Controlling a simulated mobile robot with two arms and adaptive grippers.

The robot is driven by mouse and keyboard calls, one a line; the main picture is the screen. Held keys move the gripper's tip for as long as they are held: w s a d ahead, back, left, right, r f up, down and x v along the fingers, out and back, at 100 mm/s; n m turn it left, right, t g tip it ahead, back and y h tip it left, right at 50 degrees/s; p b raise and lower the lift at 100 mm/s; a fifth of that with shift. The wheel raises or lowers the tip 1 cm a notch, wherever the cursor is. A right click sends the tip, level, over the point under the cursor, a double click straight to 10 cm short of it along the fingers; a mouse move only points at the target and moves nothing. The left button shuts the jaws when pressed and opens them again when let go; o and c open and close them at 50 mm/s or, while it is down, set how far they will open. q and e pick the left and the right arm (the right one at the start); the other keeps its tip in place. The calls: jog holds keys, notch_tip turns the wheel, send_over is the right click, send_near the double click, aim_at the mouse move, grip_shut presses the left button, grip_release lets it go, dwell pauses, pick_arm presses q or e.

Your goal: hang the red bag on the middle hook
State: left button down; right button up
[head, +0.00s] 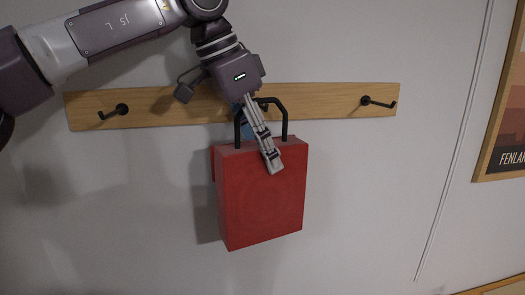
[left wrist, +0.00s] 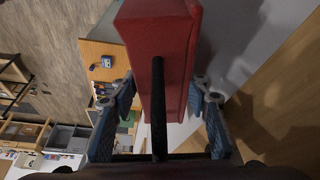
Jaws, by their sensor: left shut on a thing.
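The red bag (head: 262,200), a boxy block with a black handle (head: 286,122), is upright in front of the wall below a wooden hook rail (head: 325,103). The middle hook is mostly hidden by my gripper and the handle. I cannot tell whether the handle touches it. My right gripper is out of view.
The rail also bears a left hook (head: 121,109) and a right hook (head: 367,101), both empty. A framed poster (head: 510,110) hangs at the far right. A thin pale strip (head: 455,145) runs down the wall. The wall beside the bag is clear.

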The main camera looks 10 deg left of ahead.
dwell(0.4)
pick_arm(q)
jog(key=c, duration=1.3)
grip_release()
jog(key=shift+o, duration=1.4)
jog(key=shift+s+d+r, duration=0.1)
jog(key=shift+s, duration=0.05)
jog(key=shift+r, duration=0.1)
